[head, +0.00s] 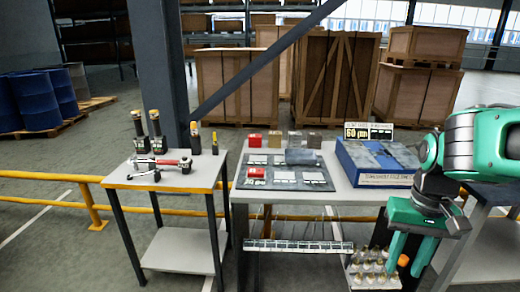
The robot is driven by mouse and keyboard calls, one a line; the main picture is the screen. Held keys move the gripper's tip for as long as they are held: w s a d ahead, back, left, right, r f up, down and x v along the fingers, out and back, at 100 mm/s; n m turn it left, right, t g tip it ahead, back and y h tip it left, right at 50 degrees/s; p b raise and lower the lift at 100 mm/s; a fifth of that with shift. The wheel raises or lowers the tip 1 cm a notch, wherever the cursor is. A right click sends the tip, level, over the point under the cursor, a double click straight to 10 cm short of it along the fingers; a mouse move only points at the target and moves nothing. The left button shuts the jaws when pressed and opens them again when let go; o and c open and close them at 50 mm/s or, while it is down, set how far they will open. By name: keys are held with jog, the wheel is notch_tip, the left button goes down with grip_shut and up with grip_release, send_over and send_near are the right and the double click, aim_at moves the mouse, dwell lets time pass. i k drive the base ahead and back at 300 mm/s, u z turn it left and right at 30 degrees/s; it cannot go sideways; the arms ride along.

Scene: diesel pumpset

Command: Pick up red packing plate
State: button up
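A small red block (254,140) stands at the back left of the grey worktable (340,193). A second red piece (256,172) with a white marking lies on the dark mat (290,185), at its left side. I cannot tell for certain which of the two is the packing plate. My gripper (406,264) is green and hangs at the right, pointing down beside the table's front right.
Grey and brown blocks (295,139) stand beside the back red block. A blue case (378,163) with a sign is at the table's right. A tray of small parts (372,276) sits low near my gripper. A side table (168,178) with tools is left.

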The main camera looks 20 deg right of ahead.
aim_at(252, 138)
jog(key=u, duration=0.75)
jog(key=i, duration=1.2)
jog(key=z, duration=0.4)
jog(key=i, duration=0.8)
jog(key=z, duration=0.45)
